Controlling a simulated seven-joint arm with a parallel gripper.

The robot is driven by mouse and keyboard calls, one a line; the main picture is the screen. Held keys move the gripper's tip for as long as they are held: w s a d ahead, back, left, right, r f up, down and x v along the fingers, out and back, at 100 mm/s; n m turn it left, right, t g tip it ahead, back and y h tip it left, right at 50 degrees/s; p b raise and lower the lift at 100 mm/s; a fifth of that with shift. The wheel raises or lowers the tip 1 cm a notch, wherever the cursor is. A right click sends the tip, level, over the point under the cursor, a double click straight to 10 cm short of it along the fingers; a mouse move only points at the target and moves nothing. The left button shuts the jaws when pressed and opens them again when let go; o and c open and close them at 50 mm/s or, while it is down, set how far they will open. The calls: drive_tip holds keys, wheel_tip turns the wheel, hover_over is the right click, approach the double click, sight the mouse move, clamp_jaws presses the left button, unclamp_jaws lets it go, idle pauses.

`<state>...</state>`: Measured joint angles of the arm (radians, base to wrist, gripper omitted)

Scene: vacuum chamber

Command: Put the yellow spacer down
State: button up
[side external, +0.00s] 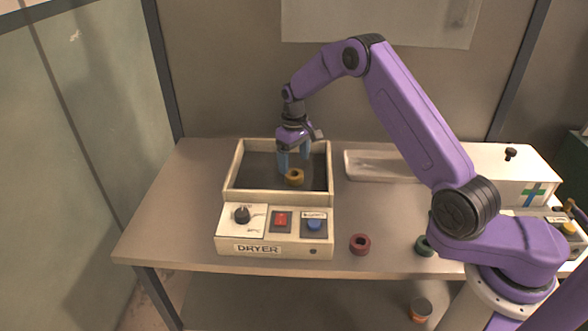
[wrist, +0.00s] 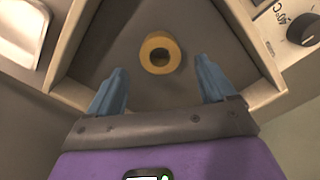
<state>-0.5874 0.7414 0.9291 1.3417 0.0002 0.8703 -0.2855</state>
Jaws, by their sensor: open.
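The yellow spacer (side external: 295,177) is a short ring that lies flat on the dark floor of the dryer's open tray (side external: 231,181). It also shows in the wrist view (wrist: 160,53), where its hole faces the camera. My gripper (side external: 294,170) is inside the tray space, its blue fingers pointing down close to the spacer. In the wrist view the fingers (wrist: 163,84) are spread wide, with the spacer beyond their tips and nothing held between them. The tray floor around the spacer is bare.
The dryer's front panel carries a dial (side external: 242,214), a red switch (side external: 281,220) and a blue button (side external: 314,224). A red ring (side external: 360,244) and a green ring (side external: 425,246) lie on the table to the right. A white shallow tray (side external: 375,166) and a white box (side external: 505,178) stand behind.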

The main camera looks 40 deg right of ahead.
wheel_tip(320, 180, up, 7)
drive_tip(key=s+a+r+n, duration=0.3)
drive_tip(key=s+a+r, duration=0.1)
drive_tip(key=s+a, duration=0.25)
drive_tip(key=s+a+r+n, duration=0.2)
drive_tip(key=s+a+r, duration=0.2)
drive_tip(key=s+a, duration=0.3)
drive_tip(key=s+d+n, duration=0.3)
drive_tip(key=s+d, duration=0.1)
drive_tip(key=s, duration=1)
drive_tip(key=s+d+n, duration=0.3)
drive_tip(key=s+d, duration=0.1)
drive_tip(key=s, duration=1)
drive_tip(key=shift+d, duration=0.2)
